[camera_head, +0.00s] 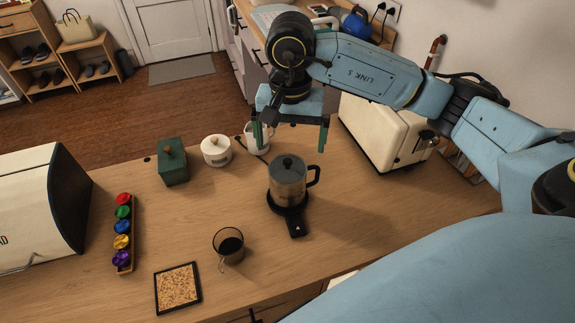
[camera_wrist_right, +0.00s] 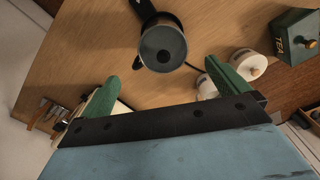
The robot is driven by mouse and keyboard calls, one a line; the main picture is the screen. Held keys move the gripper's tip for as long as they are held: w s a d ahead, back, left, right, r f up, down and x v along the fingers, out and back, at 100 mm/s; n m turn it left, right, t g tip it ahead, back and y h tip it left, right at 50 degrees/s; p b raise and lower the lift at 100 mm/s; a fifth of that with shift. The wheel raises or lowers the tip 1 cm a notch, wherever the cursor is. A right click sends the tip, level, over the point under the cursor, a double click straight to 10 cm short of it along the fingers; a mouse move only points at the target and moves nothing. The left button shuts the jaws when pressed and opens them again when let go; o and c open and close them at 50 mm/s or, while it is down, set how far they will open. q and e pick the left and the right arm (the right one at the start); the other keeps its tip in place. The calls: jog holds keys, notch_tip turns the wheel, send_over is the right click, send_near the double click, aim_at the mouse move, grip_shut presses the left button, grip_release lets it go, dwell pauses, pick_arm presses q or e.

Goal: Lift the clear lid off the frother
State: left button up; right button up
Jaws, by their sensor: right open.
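In the right wrist view the frother (camera_wrist_right: 148,15) is at the top centre, with the lid (camera_wrist_right: 172,44) towards the camera. My right gripper (camera_head: 290,135) is open and empty, its green fingers pointing down, above and behind the frother in the head view. It also shows in the wrist view (camera_wrist_right: 160,88). My left gripper is out of view.
The cream toaster (camera_head: 375,128) stands right of the frother. A white mug (camera_head: 254,143), white pot (camera_head: 216,153) and green canister (camera_head: 172,165) stand behind and left. A glass cup (camera_head: 229,246), patterned coaster (camera_head: 178,288), capsule rack (camera_head: 127,262) and bread bin (camera_head: 30,200) are left.

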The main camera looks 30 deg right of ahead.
aim_at(288, 161)
jog(key=shift+w+a+f+p, duration=0.1)
jog(key=shift+f+p, duration=0.25)
jog(key=shift+f, duration=1.3)
jog(key=shift+w+a+f+p, duration=0.1)
jog(key=shift+f+p, duration=0.25)
jog(key=shift+f, duration=1.3)
jog(key=c, duration=1)
